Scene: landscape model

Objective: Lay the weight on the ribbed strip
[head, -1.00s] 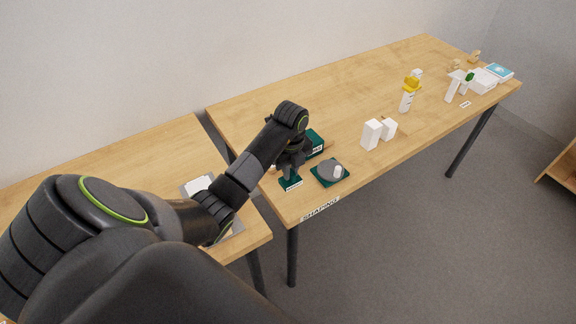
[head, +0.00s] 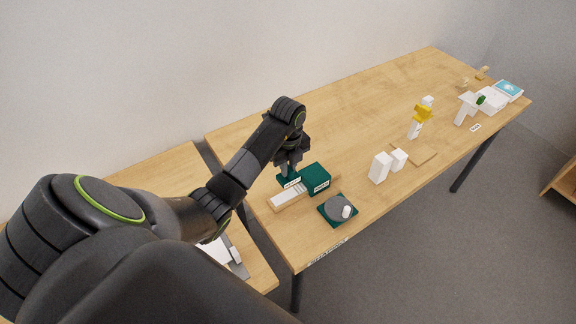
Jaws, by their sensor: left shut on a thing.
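My left gripper (head: 289,168) points down over the left end of the long table and is shut on a small dark green piece with a white label, which looks like the weight (head: 286,177). Below and just in front of it lies a pale strip with cross lines, the ribbed strip (head: 284,196), in a wooden holder. The weight overlaps the strip's back part in the picture; I cannot tell whether they touch. A dark green labelled block (head: 318,179) stands just right of the strip. My right gripper is not in view.
A green base with a grey disc and white peg (head: 338,208) sits near the table's front edge. White blocks (head: 380,168), a yellow-and-white item (head: 421,115) and other models stand farther right. The table (head: 345,110) is clear behind.

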